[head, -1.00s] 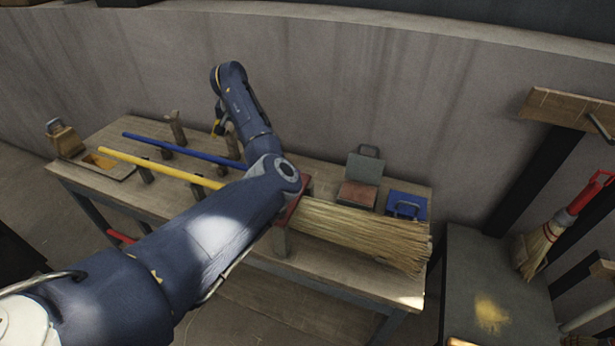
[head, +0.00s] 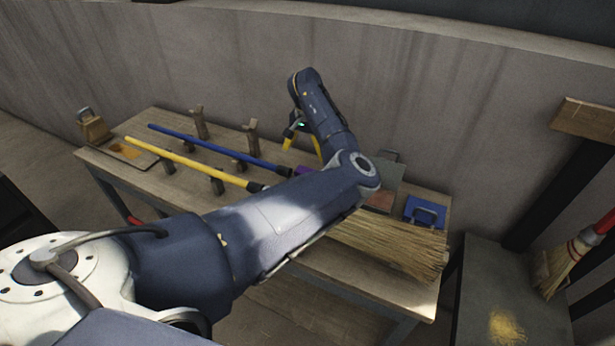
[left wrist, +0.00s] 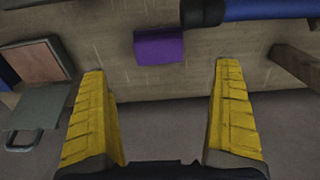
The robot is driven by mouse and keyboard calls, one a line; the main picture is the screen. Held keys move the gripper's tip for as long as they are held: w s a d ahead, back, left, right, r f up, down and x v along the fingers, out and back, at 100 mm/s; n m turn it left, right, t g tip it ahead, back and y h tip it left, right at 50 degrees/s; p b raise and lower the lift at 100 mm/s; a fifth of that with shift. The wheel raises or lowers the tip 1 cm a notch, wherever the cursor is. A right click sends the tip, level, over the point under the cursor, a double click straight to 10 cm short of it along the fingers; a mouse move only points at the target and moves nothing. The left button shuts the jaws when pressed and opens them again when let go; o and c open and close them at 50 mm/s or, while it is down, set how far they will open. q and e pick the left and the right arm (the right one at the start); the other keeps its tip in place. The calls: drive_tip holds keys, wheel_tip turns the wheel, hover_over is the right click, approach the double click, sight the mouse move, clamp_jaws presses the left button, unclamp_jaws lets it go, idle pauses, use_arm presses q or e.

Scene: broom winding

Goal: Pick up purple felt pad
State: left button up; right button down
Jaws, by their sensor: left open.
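The purple felt pad (left wrist: 158,46) lies on the wooden table in the left wrist view, beyond and between my open fingertips. In the head view only a small purple piece of the pad (head: 303,171) shows beside my arm, which hides the rest. My left gripper (left wrist: 163,75) is open and empty, with its yellow fingers apart and not touching the pad. It also shows in the head view (head: 302,144), above the back part of the table. My right gripper is not in view.
A blue pole (head: 215,143) and a yellow pole (head: 185,160) rest on wooden pegs. A straw broom head (head: 395,245) lies at the table's right.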

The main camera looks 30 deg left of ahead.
use_arm(q)
drive_tip(key=shift+d+f, duration=0.1)
drive_tip(key=shift+f, duration=4.85)
drive_tip(key=shift+c, duration=0.2)
drive_tip(key=c, duration=1.3)
drive_tip(key=shift+o, duration=0.2)
drive_tip(key=shift+r, duration=0.2)
wheel_tip(320, 180, up, 20)
drive_tip(key=shift+f, duration=0.15)
